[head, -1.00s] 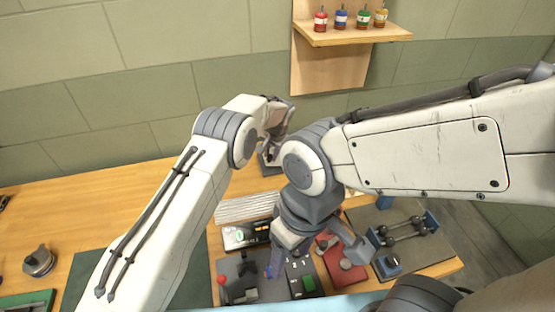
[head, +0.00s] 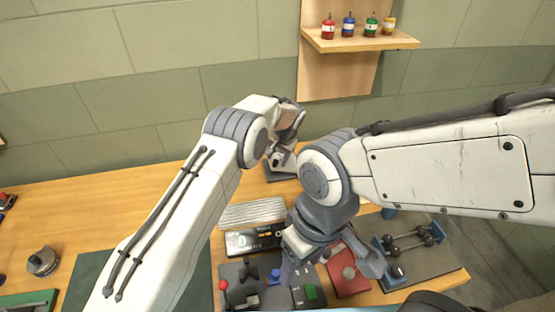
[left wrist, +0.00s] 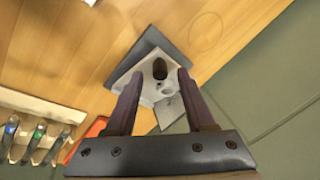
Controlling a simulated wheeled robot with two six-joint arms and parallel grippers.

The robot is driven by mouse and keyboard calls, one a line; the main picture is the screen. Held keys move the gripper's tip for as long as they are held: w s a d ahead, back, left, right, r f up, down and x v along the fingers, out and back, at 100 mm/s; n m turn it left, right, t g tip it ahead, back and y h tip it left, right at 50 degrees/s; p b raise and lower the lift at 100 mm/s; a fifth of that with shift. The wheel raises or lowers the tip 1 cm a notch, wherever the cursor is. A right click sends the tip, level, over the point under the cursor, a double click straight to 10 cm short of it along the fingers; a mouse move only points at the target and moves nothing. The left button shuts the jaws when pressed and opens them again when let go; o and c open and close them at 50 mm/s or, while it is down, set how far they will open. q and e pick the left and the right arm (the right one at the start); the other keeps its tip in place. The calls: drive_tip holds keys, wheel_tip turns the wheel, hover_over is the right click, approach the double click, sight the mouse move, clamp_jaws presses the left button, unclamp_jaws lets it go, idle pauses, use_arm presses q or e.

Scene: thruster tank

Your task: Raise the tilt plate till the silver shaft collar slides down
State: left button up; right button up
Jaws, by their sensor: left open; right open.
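A red plate (head: 334,280) with a round silver piece (head: 349,273) on it lies at the front right of the bench; it looks like the tilt plate with the shaft collar, but I cannot be sure. My right gripper (head: 328,266) is open above it, its fingers spread to either side, hiding part of the plate. I cannot tell whether it touches. My left gripper (head: 280,158) is open at the back of the bench. In the left wrist view, its open fingers (left wrist: 160,95) frame a pale fixture (left wrist: 148,80) with a dark knob on a dark base.
A control panel (head: 235,272) with a red-knobbed lever stands left of the red plate. A ribbed grey plate (head: 252,212) lies behind it. A grey board with a rod fixture (head: 405,240) is at the right. A shelf (head: 360,42) holds several small bottles.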

use_arm(q)
drive_tip(key=b+v, duration=0.2)
drive_tip(key=v, duration=0.7)
drive_tip(key=shift+r+b, duration=0.3)
drive_tip(key=shift+b, duration=0.05)
drive_tip(key=shift+s+d, duration=0.15)
drive_tip(key=s+a+r+g+h, duration=0.1)
drive_tip(key=s+r, duration=0.2)
drive_tip(key=s, duration=0.7)
drive_tip(key=s+a+r+m, duration=0.1)
drive_tip(key=s+r, duration=0.2)
drive_tip(key=s, duration=0.7)
drive_tip(key=s+a+r+g+h, duration=0.1)
drive_tip(key=s+r, duration=0.2)
drive_tip(key=s, duration=0.7)
drive_tip(key=s+a+f, duration=0.1)
drive_tip(key=s+a, duration=0.1)
drive_tip(key=s, duration=0.4)
drive_tip(key=s+a+f+g, duration=0.1)
drive_tip(key=s+a, duration=0.2)
drive_tip(key=s, duration=0.4)
drive_tip(key=shift+a+f+h, duration=0.25)
drive_tip(key=shift+h, duration=0.05)
